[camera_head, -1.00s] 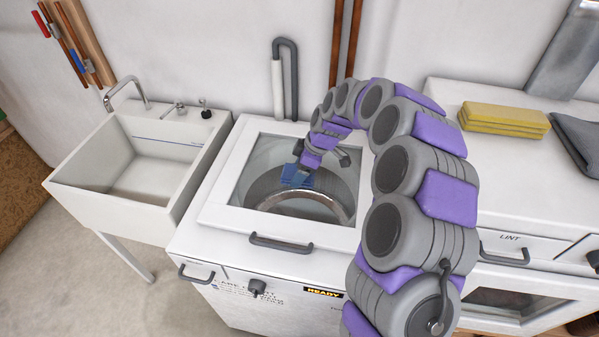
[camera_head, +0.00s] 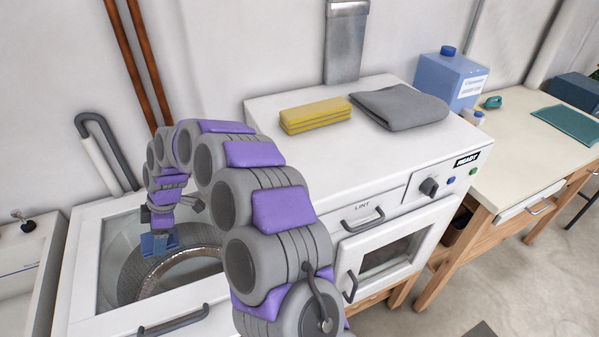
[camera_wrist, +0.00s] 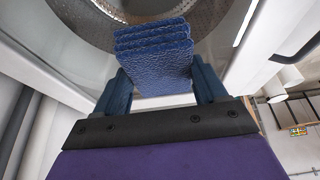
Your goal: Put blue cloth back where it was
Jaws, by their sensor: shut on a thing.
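The blue cloth (camera_wrist: 155,55) is a folded stack with a rough weave, and it sits between the two fingers of my gripper (camera_wrist: 158,85) in the wrist view. My gripper is shut on it. In the head view the cloth (camera_head: 158,245) hangs from my gripper (camera_head: 160,228) over the opening of the washer (camera_head: 180,320), above its round metal drum (camera_head: 180,270). Whether the cloth touches the drum cannot be told.
A dryer (camera_head: 395,205) to the right bears a folded yellow cloth (camera_head: 315,115) and a folded grey cloth (camera_head: 400,107). A blue jug (camera_head: 448,80) and a teal cloth (camera_head: 566,125) are on the wooden table (camera_head: 520,150) further right. A sink (camera_head: 25,270) is at left.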

